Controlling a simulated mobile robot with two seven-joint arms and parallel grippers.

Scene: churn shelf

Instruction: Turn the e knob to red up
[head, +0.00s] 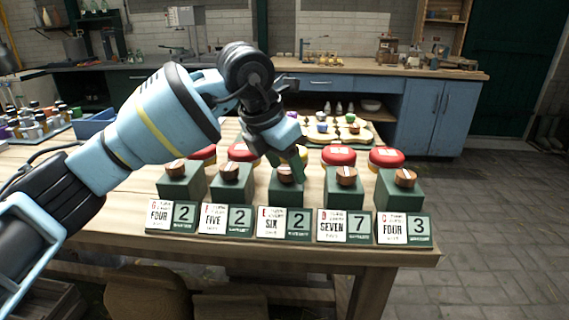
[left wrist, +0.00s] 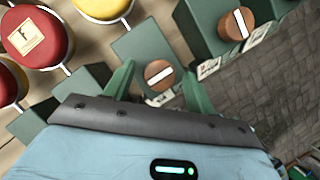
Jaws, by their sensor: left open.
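The e knob (head: 289,174) is a round brown wooden knob on the middle green block, behind the card reading SIX and the number 2 (head: 298,224). My left gripper (head: 288,160) is open over it, and its green fingers partly hide the knob in the head view. In the left wrist view the knob (left wrist: 160,75) shows between the two fingertips, with a white line across its face tilted up to the right. I cannot tell whether the fingers touch it. My right gripper is not in view.
Similar knobs stand on both sides: two to the left (head: 231,171) and two to the right (head: 346,175). Red round-topped canisters (head: 338,155) stand close behind the blocks. A tray of small items (head: 340,133) lies farther back. Bottles (head: 35,120) stand at the left.

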